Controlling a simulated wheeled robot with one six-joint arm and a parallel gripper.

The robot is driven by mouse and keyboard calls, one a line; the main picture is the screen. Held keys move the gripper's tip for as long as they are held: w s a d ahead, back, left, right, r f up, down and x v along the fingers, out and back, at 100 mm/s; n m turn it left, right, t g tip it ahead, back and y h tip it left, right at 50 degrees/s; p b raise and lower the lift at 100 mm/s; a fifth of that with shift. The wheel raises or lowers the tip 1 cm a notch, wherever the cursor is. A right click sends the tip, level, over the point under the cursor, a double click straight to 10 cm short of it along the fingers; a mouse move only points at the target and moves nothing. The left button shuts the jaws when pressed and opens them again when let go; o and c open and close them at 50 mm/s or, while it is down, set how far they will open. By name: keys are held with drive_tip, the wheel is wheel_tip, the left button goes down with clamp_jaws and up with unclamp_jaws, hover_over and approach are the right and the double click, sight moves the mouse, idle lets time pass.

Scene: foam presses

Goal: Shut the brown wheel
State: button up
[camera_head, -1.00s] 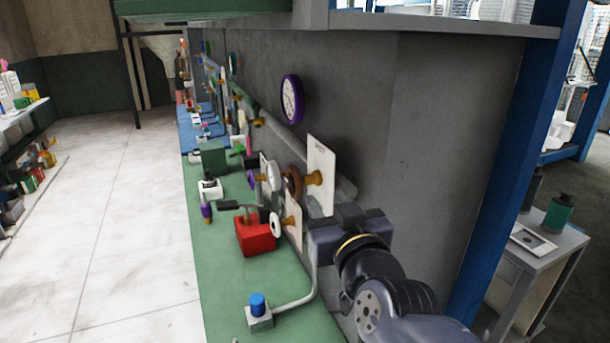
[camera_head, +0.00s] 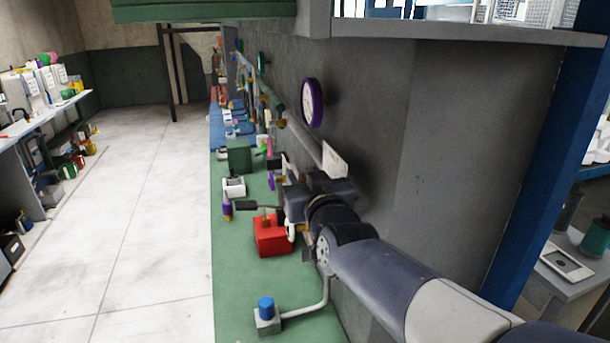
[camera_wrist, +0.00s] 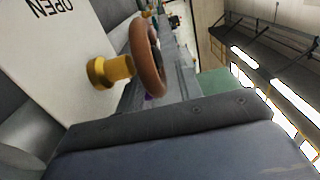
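The brown wheel (camera_wrist: 151,80) shows in the wrist view, above the dark body of my gripper (camera_wrist: 170,132). It is seen at a slant, on a brass stem (camera_wrist: 110,70) that comes out of a white plate (camera_wrist: 45,55). The plate bears the word OPEN, upside down in this view. In the head view my gripper (camera_head: 300,200) is at the wall pipes and hides the brown wheel. The fingertips do not show clearly, and I cannot tell whether they touch the wheel.
A red box (camera_head: 270,237) and a white wheel (camera_head: 291,231) are close by my gripper, with a purple wheel (camera_head: 271,180) beyond. A blue button (camera_head: 266,305) stands nearer on the green bench (camera_head: 240,290). A purple-rimmed gauge (camera_head: 312,103) hangs above. The floor at left is clear.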

drive_tip(key=shift+c, duration=0.3)
clamp_jaws()
drive_tip(key=shift+f+b, duration=0.15)
drive_tip(key=shift+b, duration=0.5)
